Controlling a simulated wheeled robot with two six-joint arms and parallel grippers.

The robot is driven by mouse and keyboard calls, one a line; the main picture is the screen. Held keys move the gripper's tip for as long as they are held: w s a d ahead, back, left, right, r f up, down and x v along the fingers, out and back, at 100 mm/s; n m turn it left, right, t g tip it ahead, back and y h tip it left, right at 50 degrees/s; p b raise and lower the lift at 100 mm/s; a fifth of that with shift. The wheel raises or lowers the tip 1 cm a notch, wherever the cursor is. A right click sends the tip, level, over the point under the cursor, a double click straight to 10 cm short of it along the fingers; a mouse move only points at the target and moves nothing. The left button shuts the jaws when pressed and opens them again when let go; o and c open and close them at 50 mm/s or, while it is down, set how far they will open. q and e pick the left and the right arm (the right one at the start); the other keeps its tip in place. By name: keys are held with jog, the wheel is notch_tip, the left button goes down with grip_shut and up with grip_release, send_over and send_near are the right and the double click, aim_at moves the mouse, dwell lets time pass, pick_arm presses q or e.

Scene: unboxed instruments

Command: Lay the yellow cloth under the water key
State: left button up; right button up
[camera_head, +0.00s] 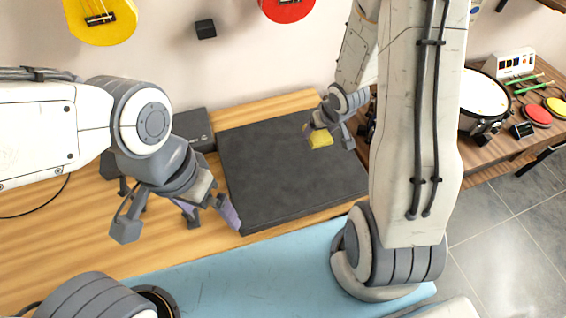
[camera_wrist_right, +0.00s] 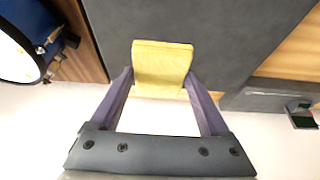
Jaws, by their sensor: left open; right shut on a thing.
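The yellow cloth (camera_head: 320,140) is a small folded pad above the back right part of the dark grey mat. It also shows in the right wrist view (camera_wrist_right: 162,62), between the fingertips. My right gripper (camera_head: 328,133) is shut on the cloth and holds it; the gap to the mat is hard to judge. My left gripper (camera_head: 178,217) is open and empty over the wooden table, at the mat's left edge. I cannot make out a water key or a brass instrument in either view.
The dark grey mat (camera_head: 285,175) lies bare on the wooden table (camera_head: 60,250). A dark box (camera_head: 190,128) stands behind its left corner. A blue surface (camera_head: 240,278) lies in front. A drum (camera_head: 484,95) and small percussion pieces stand on the right-hand table.

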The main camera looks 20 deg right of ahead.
aim_at(330, 135)
jog(key=d+f, duration=0.1)
jog(key=d, duration=0.1)
jog(key=d+f+b, duration=0.1)
jog(key=shift+s+f, duration=0.25)
jog(key=shift+f, duration=0.05)
jog(key=w+a+f+b, duration=0.1)
jog(key=a+f+b, duration=0.1)
jog(key=a, duration=0.1)
jog(key=w+a+f+b, duration=0.2)
jog(key=a+f+b, duration=0.1)
jog(key=w+a+f+b, duration=0.2)
jog(key=a, duration=0.1)
jog(key=shift+w+a+f+b, duration=0.1)
jog(key=shift+a+f+b, duration=0.05)
jog(key=shift+a+b, duration=0.15)
jog(key=shift+a+f, duration=0.15)
jog(key=shift+f, duration=0.05)
notch_tip(330, 135, down, 4)
jog(key=shift+r, duration=0.25)
pick_arm(q)
notch_tip(330, 135, down, 10)
pick_arm(e)
jog(key=shift+f+b, duration=0.2)
jog(key=shift+b, duration=0.2)
pick_arm(q)
jog(key=shift+f, duration=0.1)
pick_arm(e)
jog(key=o, duration=1.3)
